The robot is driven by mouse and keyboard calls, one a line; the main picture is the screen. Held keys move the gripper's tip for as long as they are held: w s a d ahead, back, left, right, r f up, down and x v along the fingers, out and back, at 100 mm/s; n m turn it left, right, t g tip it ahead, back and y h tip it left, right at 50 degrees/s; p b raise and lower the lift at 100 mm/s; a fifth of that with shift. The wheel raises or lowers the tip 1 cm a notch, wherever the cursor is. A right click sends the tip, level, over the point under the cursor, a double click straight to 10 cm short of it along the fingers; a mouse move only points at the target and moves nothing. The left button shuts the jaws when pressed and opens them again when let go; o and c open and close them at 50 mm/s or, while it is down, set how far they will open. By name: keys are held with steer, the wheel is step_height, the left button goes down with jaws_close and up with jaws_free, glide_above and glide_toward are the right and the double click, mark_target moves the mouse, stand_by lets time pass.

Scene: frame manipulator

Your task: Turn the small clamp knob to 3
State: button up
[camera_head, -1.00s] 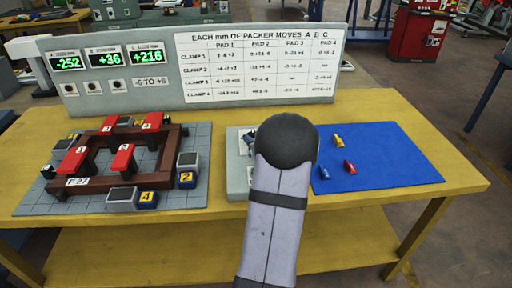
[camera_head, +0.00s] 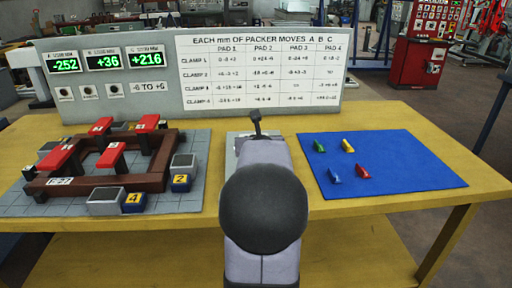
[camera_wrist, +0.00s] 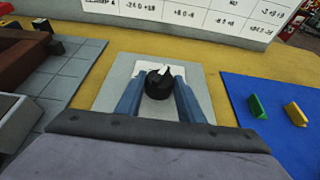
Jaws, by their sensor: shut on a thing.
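In the wrist view, a round black knob (camera_wrist: 159,86) with a white mark on top stands on a light grey plate (camera_wrist: 112,92). The two blue-grey fingers of my gripper (camera_wrist: 158,77) are on either side of it, shut on it. The number the knob points to cannot be read. In the head view my arm hides the knob and most of the plate; a small dark upright part (camera_head: 256,126) shows just beyond the arm, but I cannot tell what it is.
A brown frame (camera_head: 105,185) with red clamps stands on a grey tiled base at left. A blue mat (camera_head: 400,160) with several small coloured pieces lies at right. Behind stands a panel (camera_head: 160,95) with displays reading -252, +36, +216 and a printed table.

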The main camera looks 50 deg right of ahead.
steer(key=shift+r, duration=0.1)
stand_by(0.3)
steer(key=o, duration=1.1)
steer(key=shift+c, duration=0.2)
steer(key=p+v, duration=0.1)
steer(key=v, duration=0.4)
steer(key=shift+s+a+r, duration=0.15)
steer(key=shift+s+a, duration=0.1)
steer(key=shift+v, duration=0.75)
